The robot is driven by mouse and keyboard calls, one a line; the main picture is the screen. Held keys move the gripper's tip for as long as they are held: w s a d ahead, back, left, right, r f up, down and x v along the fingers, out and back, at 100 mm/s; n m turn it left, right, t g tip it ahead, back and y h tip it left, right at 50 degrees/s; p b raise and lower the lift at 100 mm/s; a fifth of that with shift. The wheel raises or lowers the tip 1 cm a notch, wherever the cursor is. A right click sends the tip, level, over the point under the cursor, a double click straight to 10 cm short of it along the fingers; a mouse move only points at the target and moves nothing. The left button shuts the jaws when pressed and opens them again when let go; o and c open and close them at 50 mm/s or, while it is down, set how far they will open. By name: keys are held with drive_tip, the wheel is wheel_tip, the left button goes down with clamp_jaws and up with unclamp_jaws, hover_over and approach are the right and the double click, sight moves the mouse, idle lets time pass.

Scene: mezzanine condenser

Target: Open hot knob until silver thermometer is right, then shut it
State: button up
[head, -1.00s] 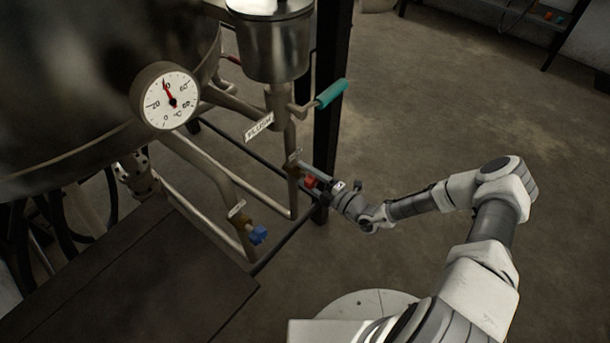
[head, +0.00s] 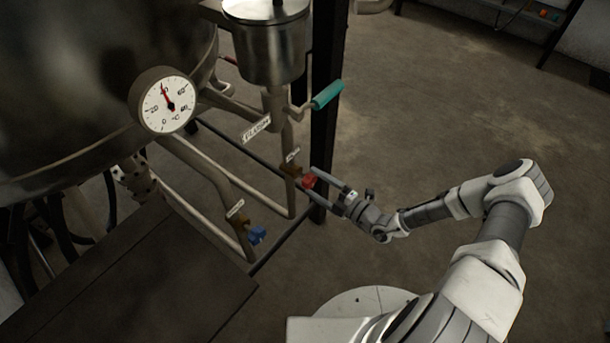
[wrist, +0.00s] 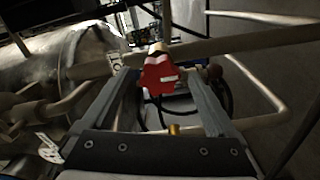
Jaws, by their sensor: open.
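The red knob (head: 309,181) sits on a thin pipe below a small tag, which I cannot read. My gripper (head: 316,186) is open just right of the knob. In the wrist view, the red knob (wrist: 159,76) shows between the tips of my open fingers, with no clear contact. A round thermometer (head: 167,104) with a grey rim and white °C dial is on the big dark vessel. Its red needle points up and slightly left, around the unlabelled-looking top mark between 20 and 60.
A blue knob (head: 257,235) is on the neighbouring pipe at lower left. A teal lever (head: 327,94) sticks out above, under a steel canister (head: 266,42). A black post (head: 325,110) stands behind the red knob. Open floor (head: 440,110) lies to the right.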

drive_tip(key=p+v, duration=0.1)
drive_tip(key=v, duration=1.1)
drive_tip(key=shift+s+d, duration=0.15)
drive_tip(key=shift+s, duration=0.05)
drive_tip(key=s+r+m+g+h, duration=0.2)
drive_tip(key=s+r+m+h, duration=0.45)
drive_tip(key=r, duration=0.85)
drive_tip(key=s+d+r+m+g+h, duration=0.1)
drive_tip(key=s+r+m+h, duration=0.25)
drive_tip(key=r+m, duration=0.85)
drive_tip(key=s+r+m+g+h, duration=0.2)
drive_tip(key=s+r+m+h, duration=0.35)
drive_tip(key=r, duration=1.15)
wheel_tip(320, 180, up, 17)
drive_tip(key=m+y+p, duration=0.1)
drive_tip(key=p, duration=1.6)
drive_tip(key=shift+s+d+f+p, duration=0.15)
drive_tip(key=shift+s+p, duration=0.05)
drive_tip(key=shift+p, duration=0.2)
